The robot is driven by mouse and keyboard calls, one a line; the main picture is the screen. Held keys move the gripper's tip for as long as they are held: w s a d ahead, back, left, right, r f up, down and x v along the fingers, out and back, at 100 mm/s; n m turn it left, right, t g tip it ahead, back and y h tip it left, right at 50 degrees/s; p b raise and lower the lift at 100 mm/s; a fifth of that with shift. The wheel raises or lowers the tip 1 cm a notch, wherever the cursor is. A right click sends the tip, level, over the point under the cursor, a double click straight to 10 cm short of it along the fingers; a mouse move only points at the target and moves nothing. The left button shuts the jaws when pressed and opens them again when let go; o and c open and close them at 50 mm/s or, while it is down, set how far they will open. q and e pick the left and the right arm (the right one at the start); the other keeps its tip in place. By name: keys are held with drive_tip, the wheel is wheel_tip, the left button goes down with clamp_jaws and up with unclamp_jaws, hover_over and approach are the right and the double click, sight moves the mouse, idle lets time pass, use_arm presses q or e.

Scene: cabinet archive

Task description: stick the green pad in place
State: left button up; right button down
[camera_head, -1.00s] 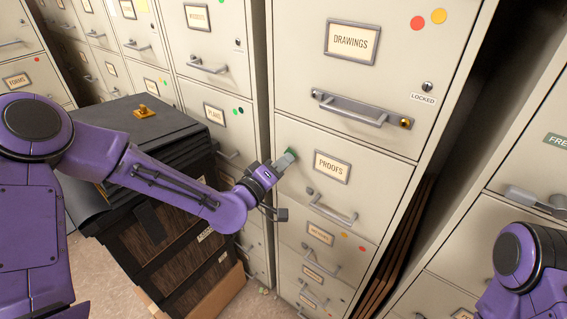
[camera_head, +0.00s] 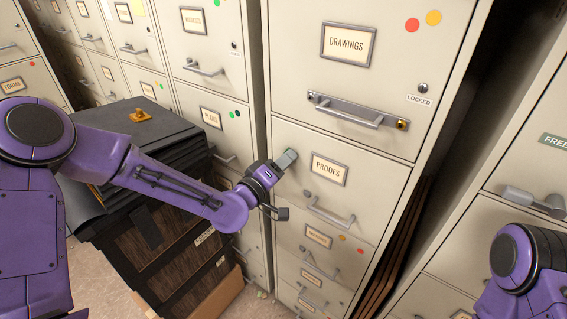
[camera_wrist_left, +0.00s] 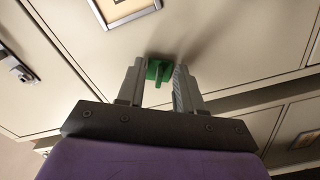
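The green pad (camera_wrist_left: 159,70) is a small plate with a thin raised tab, and it lies flat against the pale cabinet face in the left wrist view. My left gripper (camera_head: 287,158) is at the drawer front marked PROOFS, to the upper left of its label (camera_head: 328,169). In the left wrist view its two fingers stand apart on either side of the pad's tab, with gaps beside it.
The DRAWINGS drawer (camera_head: 393,62) above has a handle bar (camera_head: 350,113) and a lock. The PROOFS handle (camera_head: 330,212) juts out below my left gripper. A dark box stack (camera_head: 160,250) stands under my left arm. A dark gap lies right of the cabinet.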

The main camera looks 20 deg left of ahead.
use_arm(q)
drive_tip(key=shift+o, duration=1.3)
drive_tip(key=shift+s, duration=0.1)
drive_tip(key=v, duration=0.6)
drive_tip(key=p+v, duration=0.6)
drive_tip(key=v, duration=0.4)
drive_tip(key=shift+s+p, duration=0.25)
drive_tip(key=shift+p, duration=0.15)
